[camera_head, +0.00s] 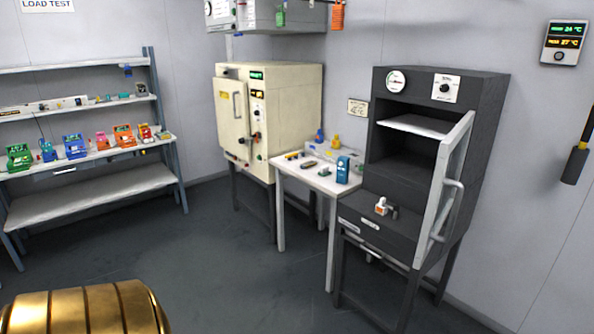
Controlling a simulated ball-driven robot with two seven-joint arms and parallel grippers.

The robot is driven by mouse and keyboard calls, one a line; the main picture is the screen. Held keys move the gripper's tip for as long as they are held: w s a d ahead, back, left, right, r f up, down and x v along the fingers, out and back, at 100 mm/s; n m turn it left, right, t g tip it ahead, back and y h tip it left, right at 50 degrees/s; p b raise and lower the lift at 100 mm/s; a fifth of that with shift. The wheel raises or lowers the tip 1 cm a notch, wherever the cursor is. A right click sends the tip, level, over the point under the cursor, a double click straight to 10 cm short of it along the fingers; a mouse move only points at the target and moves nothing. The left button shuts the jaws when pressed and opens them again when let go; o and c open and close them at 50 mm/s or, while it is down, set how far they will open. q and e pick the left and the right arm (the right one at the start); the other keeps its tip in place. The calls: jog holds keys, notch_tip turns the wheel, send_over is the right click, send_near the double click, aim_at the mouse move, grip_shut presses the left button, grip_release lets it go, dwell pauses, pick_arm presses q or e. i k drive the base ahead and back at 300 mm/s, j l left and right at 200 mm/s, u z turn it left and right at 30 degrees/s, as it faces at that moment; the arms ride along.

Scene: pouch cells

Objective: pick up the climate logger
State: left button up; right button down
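No object carries a readable climate logger label, so I cannot tell for sure which it is. A small upright blue device (343,170) with a pale face stands at the front right of the small white table (312,180). A small white and orange item (381,206) sits on the ledge of the dark oven. A wall unit (565,43) with green and orange temperature readouts hangs at the upper right. Neither of my grippers is in view.
The dark oven (490,95) has its glazed door (447,190) swung open beside the small table. A cream chamber (300,110) stands behind left. Shelves (90,185) with several coloured devices line the left wall. The grey floor (215,255) between is clear.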

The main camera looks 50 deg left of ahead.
aim_at(343, 177)
jog(key=u, duration=1.4)
jog(key=i+j, duration=0.1)
jog(key=i, duration=0.25)
